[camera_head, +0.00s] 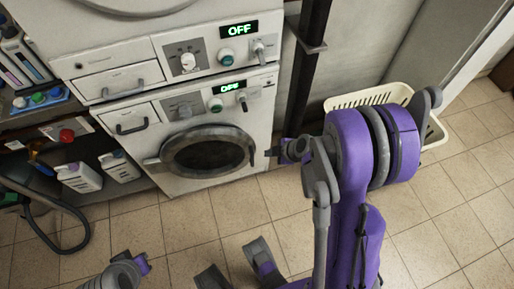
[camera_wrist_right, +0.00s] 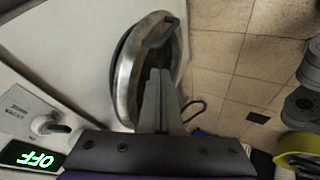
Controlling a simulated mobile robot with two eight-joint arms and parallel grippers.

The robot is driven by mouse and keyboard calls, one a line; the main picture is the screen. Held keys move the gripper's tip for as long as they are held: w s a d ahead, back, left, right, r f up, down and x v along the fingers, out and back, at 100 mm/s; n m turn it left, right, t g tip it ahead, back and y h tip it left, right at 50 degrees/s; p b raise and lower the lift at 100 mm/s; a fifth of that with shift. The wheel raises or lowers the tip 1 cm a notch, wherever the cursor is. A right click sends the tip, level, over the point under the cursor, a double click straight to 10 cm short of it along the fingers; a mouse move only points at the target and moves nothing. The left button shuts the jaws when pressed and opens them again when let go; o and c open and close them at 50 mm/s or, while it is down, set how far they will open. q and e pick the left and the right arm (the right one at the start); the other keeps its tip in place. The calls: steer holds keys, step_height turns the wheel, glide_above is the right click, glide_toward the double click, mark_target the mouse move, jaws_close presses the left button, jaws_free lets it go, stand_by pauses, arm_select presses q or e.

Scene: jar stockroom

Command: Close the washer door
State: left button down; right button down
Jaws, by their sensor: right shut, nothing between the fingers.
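The lower white washer (camera_head: 258,120) has a round door (camera_head: 207,150) with a dark grey rim and dark glass. A handle stands out at the rim's left side in the head view. The door sits at or close to the washer's front; I cannot tell whether it is latched. My right gripper (camera_head: 273,153) is beside the door's right edge, shut and empty. In the right wrist view its fingers (camera_wrist_right: 163,100) overlap the door (camera_wrist_right: 130,75), whose handle (camera_wrist_right: 160,32) shows beyond; contact is unclear.
Another machine (camera_head: 205,48) is stacked above, its display reading OFF. A cream basket (camera_head: 345,102) stands right of the washer, behind my right arm. Shelves with white bottles (camera_head: 78,178) and a dark hose (camera_head: 60,248) are at left. Tiled floor (camera_head: 190,215) before the washer is open.

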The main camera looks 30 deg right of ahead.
steer(key=w+f, duration=0.2)
steer(key=w, duration=0.1)
steer(key=w+f+b, duration=0.1)
steer(key=w+f, duration=0.1)
steer(key=f, duration=0.1)
steer(key=w+f+b, duration=0.1)
steer(key=w+f, duration=0.1)
steer(key=w, duration=0.1)
steer(key=shift+w+a+f, duration=0.3)
steer(key=shift+a+f, duration=0.05)
steer(key=shift+a, duration=0.05)
steer(key=shift+w+d, duration=0.1)
steer(key=shift+w, duration=0.3)
steer(key=w+d+n, duration=0.1)
steer(key=w+d, duration=0.1)
steer(key=w, duration=0.4)
steer(key=shift+d+r+n+y, duration=0.15)
steer(key=shift+d+n+y, duration=0.15)
steer(key=shift+y, duration=0.1)
steer(key=shift+s+a, duration=0.1)
steer(key=shift+a, duration=0.05)
